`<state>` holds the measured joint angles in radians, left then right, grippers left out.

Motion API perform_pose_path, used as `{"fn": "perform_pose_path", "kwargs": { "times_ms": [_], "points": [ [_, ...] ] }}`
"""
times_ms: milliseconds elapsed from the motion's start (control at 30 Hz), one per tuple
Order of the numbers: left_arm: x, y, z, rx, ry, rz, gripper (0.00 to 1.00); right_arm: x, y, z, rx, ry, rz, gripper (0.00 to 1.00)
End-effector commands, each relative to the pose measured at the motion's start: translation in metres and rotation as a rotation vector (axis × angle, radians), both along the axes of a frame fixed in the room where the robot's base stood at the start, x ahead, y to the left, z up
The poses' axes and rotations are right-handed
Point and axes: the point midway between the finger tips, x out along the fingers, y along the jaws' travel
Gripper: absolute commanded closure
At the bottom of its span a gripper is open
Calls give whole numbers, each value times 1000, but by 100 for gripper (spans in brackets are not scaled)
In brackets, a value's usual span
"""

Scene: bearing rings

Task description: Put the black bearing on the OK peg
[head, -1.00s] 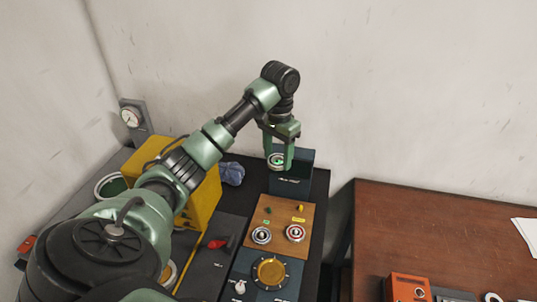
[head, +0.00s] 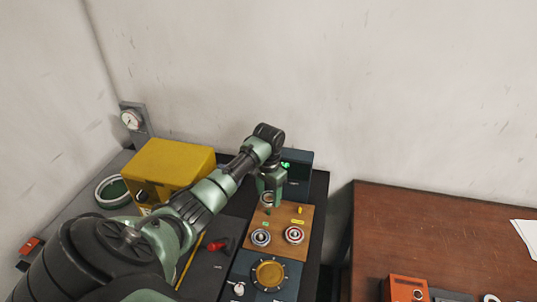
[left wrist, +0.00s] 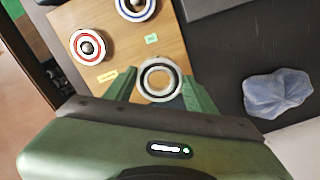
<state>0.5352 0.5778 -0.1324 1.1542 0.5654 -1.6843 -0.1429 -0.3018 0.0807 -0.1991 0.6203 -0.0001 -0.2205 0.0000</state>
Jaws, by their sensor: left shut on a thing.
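My left gripper (head: 269,201) is shut on the bearing (head: 266,196) and holds it over the far part of the wooden board (head: 278,215). In the left wrist view the bearing (left wrist: 144,81) is a pale ring with a dark inner band, gripped between both green fingers, its hole facing the camera. The label words are too small to read. My right gripper is out of view.
A dark box with a green-lit display (head: 297,170) stands behind the board. A yellow box (head: 166,165) is at the left. A blue crumpled cloth (left wrist: 275,93) lies beside the board.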

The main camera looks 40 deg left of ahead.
Motion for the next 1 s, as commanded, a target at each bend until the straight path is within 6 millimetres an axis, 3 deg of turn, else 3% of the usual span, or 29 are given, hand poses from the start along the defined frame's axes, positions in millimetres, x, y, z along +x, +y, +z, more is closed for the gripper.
{"fn": "perform_pose_path", "kwargs": {
  "times_ms": [300, 1000],
  "points": [
    [-1, 0, -40, 0, 2, 0, 85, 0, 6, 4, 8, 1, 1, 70],
    [0, 0, -54, 0, 0, -1, 85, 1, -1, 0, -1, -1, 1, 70]
  ]
}}
